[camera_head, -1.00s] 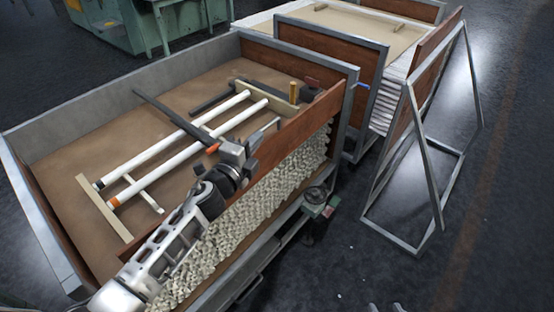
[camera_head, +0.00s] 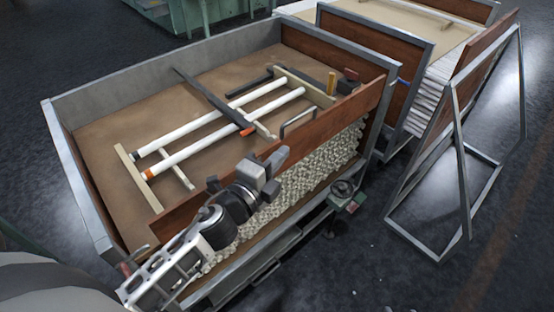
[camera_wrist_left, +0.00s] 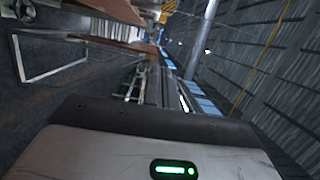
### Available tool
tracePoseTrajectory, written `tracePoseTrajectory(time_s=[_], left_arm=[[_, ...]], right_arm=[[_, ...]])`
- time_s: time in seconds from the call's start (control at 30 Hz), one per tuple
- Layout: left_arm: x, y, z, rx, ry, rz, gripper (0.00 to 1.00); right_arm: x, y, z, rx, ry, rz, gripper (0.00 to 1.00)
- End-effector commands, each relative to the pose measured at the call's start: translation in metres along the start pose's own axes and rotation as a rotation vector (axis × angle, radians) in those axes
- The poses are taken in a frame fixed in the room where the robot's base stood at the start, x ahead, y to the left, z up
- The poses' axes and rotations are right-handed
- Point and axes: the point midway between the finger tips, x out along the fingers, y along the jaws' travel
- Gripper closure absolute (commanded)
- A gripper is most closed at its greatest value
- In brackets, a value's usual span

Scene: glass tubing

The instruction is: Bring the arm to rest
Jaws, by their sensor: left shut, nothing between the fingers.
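My left arm comes in from the lower left in the head view. Its left gripper (camera_head: 274,172) is shut and empty, over the near wooden side wall of the cart, apart from the tubes. Two white tubes, the rear one (camera_head: 208,126) and the front one (camera_head: 200,148), lie side by side on wooden strips inside the cart. My right gripper is in neither view.
The cart (camera_head: 100,94) has raised walls, with pale lumpy material (camera_head: 310,170) along its near side. A dark bar (camera_head: 212,100) lies across the tubes. A handwheel (camera_head: 343,188) sticks out at the front. A metal A-frame (camera_head: 463,190) stands at right. Floor at front right is clear.

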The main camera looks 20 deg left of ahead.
Motion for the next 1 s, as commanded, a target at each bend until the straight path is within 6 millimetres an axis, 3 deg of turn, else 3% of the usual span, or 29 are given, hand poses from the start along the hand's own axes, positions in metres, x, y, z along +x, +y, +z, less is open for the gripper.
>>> tracePoseTrajectory(time_s=[0.27,0.37,0.6,0.7,0.83,1.0], left_arm=[[-0.011,0.004,0.0,-0.035,-0.005,0.013,1.0],[-0.026,0.025,-0.002,-0.233,-0.043,0.083,1.0],[-0.105,0.113,-0.028,-1.079,-0.282,0.389,1.0],[-0.134,0.136,-0.044,-1.333,-0.378,0.485,1.0],[-0.152,0.147,-0.056,-1.498,-0.444,0.544,1.0],[-0.154,0.148,-0.058,-1.521,-0.453,0.553,1.0]], right_arm=[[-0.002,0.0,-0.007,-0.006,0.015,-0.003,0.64],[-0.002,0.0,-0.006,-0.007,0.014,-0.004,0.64],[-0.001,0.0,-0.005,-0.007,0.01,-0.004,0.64],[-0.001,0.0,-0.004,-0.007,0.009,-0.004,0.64],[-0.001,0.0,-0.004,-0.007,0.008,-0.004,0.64],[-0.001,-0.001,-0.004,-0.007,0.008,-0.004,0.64]])
